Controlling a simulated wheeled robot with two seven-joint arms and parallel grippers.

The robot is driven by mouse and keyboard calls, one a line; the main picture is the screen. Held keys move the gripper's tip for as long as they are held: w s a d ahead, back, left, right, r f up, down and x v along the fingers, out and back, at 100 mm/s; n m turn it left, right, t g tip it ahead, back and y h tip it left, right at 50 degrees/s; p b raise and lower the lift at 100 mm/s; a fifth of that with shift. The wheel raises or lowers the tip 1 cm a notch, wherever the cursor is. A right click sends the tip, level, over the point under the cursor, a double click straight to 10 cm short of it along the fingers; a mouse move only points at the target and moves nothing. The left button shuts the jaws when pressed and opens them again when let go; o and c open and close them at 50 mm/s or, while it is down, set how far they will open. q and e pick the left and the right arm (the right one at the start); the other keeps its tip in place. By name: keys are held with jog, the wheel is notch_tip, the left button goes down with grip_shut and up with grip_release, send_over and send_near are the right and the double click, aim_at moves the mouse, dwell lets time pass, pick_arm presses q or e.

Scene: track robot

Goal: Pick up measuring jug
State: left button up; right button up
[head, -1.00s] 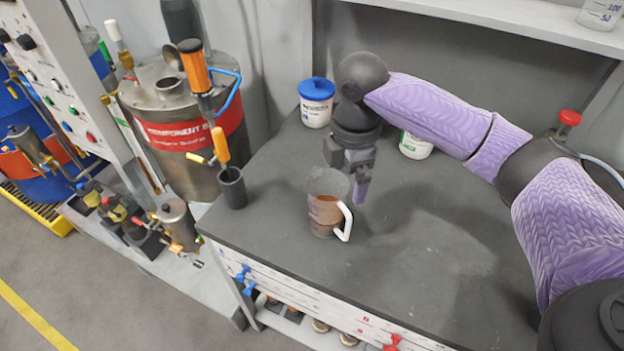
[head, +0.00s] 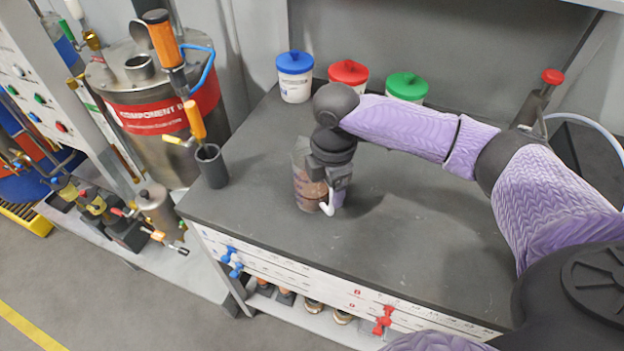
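The measuring jug (head: 302,180) is clear, holds a brownish content and has a white handle. It stands upright on the dark bench top (head: 410,230), near its front left part. My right gripper (head: 330,190) is at the jug's right side, at the handle, and covers most of it; only the handle's lower end shows. The fingertips are partly hidden against the jug and handle, so I cannot tell whether they are closed on it. My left gripper is not in view.
Tubs with a blue lid (head: 294,76), a red lid (head: 348,75) and a green lid (head: 407,87) stand along the back. A dark cup with an orange-handled tool (head: 211,165) stands left of the jug. The bench top's right side is clear.

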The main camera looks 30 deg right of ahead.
grip_shut()
jog(key=shift+r, duration=0.1)
